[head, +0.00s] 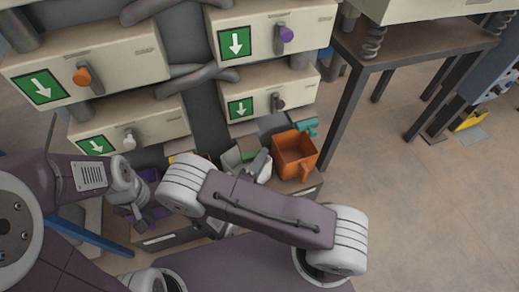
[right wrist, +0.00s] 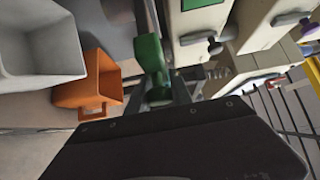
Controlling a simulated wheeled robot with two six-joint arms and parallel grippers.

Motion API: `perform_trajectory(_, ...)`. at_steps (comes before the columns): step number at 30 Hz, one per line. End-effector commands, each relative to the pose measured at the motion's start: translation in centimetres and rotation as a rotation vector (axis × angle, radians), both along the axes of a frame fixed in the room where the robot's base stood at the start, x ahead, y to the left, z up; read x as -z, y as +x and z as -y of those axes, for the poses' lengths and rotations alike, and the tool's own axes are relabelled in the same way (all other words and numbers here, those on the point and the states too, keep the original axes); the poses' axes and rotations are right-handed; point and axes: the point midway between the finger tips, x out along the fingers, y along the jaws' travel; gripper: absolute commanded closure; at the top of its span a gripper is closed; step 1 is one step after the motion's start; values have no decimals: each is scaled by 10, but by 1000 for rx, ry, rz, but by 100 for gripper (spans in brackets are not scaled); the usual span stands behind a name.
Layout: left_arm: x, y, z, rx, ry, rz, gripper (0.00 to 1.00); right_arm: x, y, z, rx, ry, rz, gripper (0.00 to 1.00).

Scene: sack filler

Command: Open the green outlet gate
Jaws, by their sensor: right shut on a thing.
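The green outlet gate's handle (right wrist: 150,58) is a green piece between the fingers of my right gripper (right wrist: 158,88) in the right wrist view. My right gripper is shut on it. In the head view a small green part (head: 248,155) shows beside the grey end of my right arm, below the lower right cream box. How far the gate is open cannot be seen.
An orange scoop bin (head: 295,157) stands right of the green part, with a pale grey bin (right wrist: 40,50) next to it. Cream boxes with green arrow signs and coloured knobs, orange (head: 82,77) and purple (head: 286,34), hang above. The floor (head: 420,215) at the right is clear.

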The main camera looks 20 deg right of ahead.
Motion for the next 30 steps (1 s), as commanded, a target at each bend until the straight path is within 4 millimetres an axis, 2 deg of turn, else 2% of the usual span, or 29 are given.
perform_trajectory(5, 2, 0, 0, 0, 0, 0, 64, 3, -2, 1, 6, 0, -6, 100)
perform_trajectory(6, 2, 0, 0, 0, 0, 0, 64, 3, -2, 2, 6, 1, -7, 71)
perform_trajectory(8, 2, 0, 0, 0, 0, 0, 64, 3, -2, 2, 7, 0, -6, 54)
perform_trajectory(9, 2, 0, 0, 0, 0, 0, 64, 3, -1, 2, 6, 0, -6, 52)
perform_trajectory(23, 5, 0, 0, 0, 0, 0, 64, 4, 3, 1, 5, 2, -4, 52)
perform_trajectory(26, 16, 0, 0, 0, 0, 0, 64, 8, 15, 0, 8, 5, -2, 52)
perform_trajectory(30, 38, 0, 0, 0, 0, 0, 64, 11, 44, 0, 9, 8, -1, 52)
